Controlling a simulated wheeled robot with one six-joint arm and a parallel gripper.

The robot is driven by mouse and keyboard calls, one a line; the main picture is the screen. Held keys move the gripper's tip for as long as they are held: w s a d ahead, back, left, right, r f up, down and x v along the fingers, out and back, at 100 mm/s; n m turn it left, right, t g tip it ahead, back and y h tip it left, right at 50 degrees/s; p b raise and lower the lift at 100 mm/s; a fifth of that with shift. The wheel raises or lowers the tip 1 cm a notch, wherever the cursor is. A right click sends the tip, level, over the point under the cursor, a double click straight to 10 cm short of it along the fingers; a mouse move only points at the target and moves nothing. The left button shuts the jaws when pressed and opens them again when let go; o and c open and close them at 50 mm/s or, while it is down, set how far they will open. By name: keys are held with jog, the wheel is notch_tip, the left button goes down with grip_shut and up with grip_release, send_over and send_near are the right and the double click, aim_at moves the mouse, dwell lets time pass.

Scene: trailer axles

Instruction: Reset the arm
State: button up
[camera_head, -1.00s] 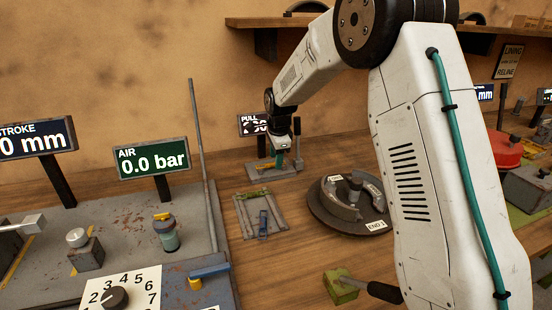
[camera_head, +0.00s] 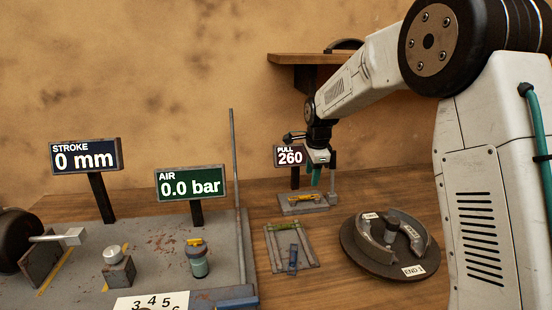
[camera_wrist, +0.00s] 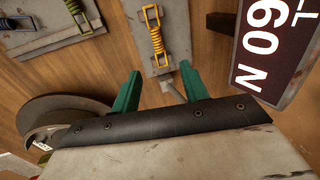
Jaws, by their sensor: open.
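My arm reaches from the right side of the head view toward the back of the bench. My gripper (camera_head: 318,178) hangs above a small grey plate (camera_head: 309,208) with a yellow spring (camera_head: 303,197) on it. In the wrist view the two green fingers (camera_wrist: 157,92) stand well apart with nothing held between them. The yellow spring also shows in the wrist view (camera_wrist: 158,42), beyond the fingertips and apart from them.
A PULL display (camera_head: 289,156) reading 260 stands close beside my gripper. A wall shelf (camera_head: 300,60) hangs above. STROKE (camera_head: 86,157) and AIR (camera_head: 190,184) displays stand left.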

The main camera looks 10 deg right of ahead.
jog(key=s+r+n, duration=0.2)
jog(key=s+n, duration=0.4)
jog(key=s, duration=0.9)
jog(key=s+d+r+n, duration=0.1)
jog(key=s+r+n, duration=0.2)
jog(key=s, duration=1.3)
jog(key=s+r+n+g, duration=0.1)
jog(key=s+r+n, duration=0.1)
jog(key=s+n, duration=0.6)
jog(key=s, duration=0.7)
jog(key=shift+s+d+r+n, duration=0.2)
jog(key=shift+s+d+n, duration=0.05)
jog(key=shift+s+n, duration=0.15)
